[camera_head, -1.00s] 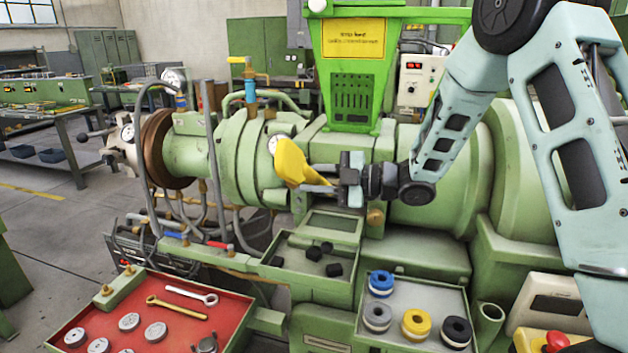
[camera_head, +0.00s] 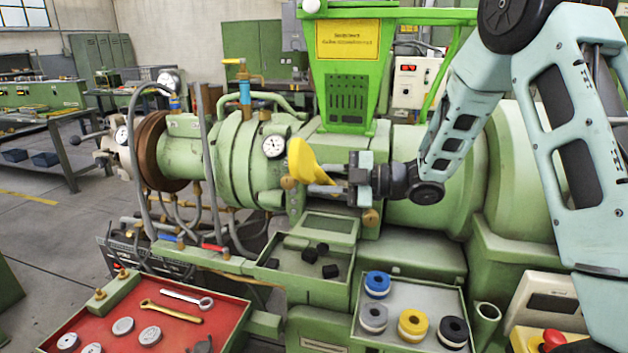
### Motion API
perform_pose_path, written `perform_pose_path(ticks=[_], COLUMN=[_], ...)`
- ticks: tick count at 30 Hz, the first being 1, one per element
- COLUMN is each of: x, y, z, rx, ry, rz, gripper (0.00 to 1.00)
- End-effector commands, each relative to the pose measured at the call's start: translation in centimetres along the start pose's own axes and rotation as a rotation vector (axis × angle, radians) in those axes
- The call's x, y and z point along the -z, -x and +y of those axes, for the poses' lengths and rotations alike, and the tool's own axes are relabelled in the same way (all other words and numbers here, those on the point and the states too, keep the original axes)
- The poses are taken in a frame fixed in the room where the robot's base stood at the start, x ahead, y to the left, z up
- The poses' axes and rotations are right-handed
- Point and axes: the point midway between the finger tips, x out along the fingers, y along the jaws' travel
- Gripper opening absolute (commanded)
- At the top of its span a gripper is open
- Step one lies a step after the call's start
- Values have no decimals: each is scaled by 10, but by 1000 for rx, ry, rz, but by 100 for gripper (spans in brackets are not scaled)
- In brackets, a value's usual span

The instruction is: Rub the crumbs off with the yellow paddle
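The yellow paddle (camera_head: 303,162) is at my gripper (camera_head: 325,180), in front of the green machine's barrel. My gripper points left and appears shut on the paddle; the fingers partly hide where they meet it. The paddle's broad yellow part sticks out up and left of the fingers, just right of a round white gauge. I cannot make out any fine crumbs on the machine. Several small black cubes (camera_head: 322,248) lie in a green tray (camera_head: 282,272) below my gripper; I cannot tell whether these are the crumbs.
A red tray (camera_head: 215,325) holds wrenches and metal discs. The green hopper (camera_head: 347,85) rises behind my gripper. The white gauge (camera_head: 274,146) and upright hoses stand to the left.

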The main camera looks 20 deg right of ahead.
Motion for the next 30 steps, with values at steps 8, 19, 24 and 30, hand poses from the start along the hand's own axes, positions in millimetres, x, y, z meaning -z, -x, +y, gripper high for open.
perform_pose_path(ticks=[8, 19, 24, 30], x=[1, 0, 0, -1], y=[14, 40, 50, 49], z=[-1, -4, -4, -4], rx=[-1, -2, -1, -1], ry=[1, 1, 1, 1], rz=[0, -1, 1, 1], gripper=[0, 0, 0, 0])
